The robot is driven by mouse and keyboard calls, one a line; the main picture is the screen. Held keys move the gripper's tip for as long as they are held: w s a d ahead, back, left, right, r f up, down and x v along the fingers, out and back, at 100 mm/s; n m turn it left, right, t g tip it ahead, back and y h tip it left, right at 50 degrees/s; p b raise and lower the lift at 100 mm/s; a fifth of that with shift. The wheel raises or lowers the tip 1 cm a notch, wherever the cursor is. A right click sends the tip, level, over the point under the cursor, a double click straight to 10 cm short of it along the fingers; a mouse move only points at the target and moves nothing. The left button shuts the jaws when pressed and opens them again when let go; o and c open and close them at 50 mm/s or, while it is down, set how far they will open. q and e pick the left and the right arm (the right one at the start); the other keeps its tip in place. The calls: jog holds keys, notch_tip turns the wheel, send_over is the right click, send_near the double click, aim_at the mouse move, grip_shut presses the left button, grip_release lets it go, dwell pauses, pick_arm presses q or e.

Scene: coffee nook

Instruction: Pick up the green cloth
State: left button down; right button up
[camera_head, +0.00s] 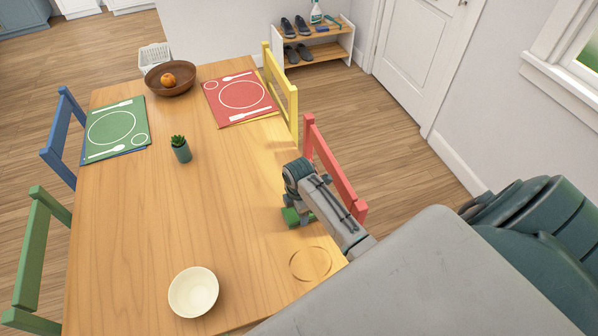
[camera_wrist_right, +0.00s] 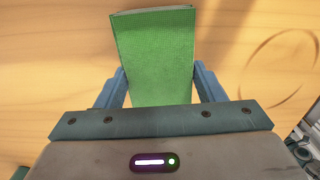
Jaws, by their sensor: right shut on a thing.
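The green cloth (camera_wrist_right: 155,50) is a folded, ribbed rectangle between the two fingers of my right gripper (camera_wrist_right: 160,88) in the right wrist view. My right gripper (camera_head: 297,218) is shut on it. In the head view a small part of the green cloth (camera_head: 291,216) shows at the gripper, near the table's right edge. The rest of it is hidden by the gripper there. I cannot tell whether the cloth touches the table. My left gripper is not in view.
The wooden table (camera_head: 215,210) holds a cream bowl (camera_head: 193,291), a small potted plant (camera_head: 181,149), a green placemat (camera_head: 112,128), a red placemat (camera_head: 240,97) and a brown bowl (camera_head: 170,85) with an orange fruit. A red chair (camera_head: 335,170) stands close beside my right arm.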

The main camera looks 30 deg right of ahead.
jog(key=shift+r, duration=0.4)
jog(key=shift+s+a+r+b, duration=0.4)
jog(key=shift+s+r+b, duration=0.2)
jog(key=shift+r+b, duration=0.2)
jog(key=s+a+b, duration=0.1)
jog(key=s+a, duration=0.1)
jog(key=s, duration=0.1)
jog(key=s+a+r+b, duration=0.1)
jog(key=s+a, duration=0.2)
jog(key=s, duration=0.1)
jog(key=s+a+b, duration=0.1)
jog(key=s+a, duration=0.1)
jog(key=s, duration=0.2)
jog(key=shift+a+r, duration=0.2)
jog(key=shift+a, duration=0.1)
jog(key=shift+s+a+r+b, duration=0.2)
jog(key=shift+s+a+b, duration=0.1)
jog(key=shift+s, duration=0.25)
